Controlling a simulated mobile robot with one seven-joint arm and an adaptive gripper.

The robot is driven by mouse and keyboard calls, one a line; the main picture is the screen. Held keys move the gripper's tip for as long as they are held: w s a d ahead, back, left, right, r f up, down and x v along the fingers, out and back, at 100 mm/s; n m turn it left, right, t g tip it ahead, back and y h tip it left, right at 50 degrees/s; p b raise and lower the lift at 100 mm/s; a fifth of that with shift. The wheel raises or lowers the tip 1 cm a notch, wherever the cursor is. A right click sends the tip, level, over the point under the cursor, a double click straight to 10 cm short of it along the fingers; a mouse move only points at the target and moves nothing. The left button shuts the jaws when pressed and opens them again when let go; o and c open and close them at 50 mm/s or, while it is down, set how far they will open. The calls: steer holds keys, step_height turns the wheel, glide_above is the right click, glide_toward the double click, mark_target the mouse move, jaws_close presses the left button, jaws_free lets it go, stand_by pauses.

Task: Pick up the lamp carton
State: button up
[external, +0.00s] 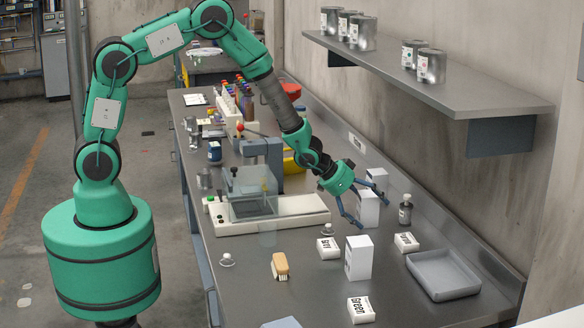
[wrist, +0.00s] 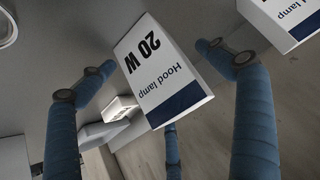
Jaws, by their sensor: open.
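A white lamp carton (wrist: 160,75) printed "20 W" and "Hood lamp", with a dark blue band, fills the middle of the wrist view. My gripper (wrist: 155,58) is open, with blue fingers on either side of this carton and visible gaps to it. In the external view my gripper (external: 369,211) reaches down over the bench, its fingers around a white carton (external: 368,209). A second "Hood lamp" carton (wrist: 285,18) shows at the top right of the wrist view, outside the fingers. In the external view similar white cartons stand nearer the camera (external: 359,258) and just behind (external: 377,179).
Small boxes labelled Grey (external: 328,248) and Green (external: 361,310) lie nearby. A small bottle (external: 405,210) and a grey tray (external: 443,274) are at the right. A brush (external: 280,266) and a bench machine (external: 262,212) are at the left. A shelf (external: 430,75) with cans overhangs the bench.

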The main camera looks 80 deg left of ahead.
stand_by(0.5)
steer(key=c, duration=1.7)
step_height(320, 180, up, 10)
steer(key=p, duration=0.2)
steer(key=shift+p, duration=0.4)
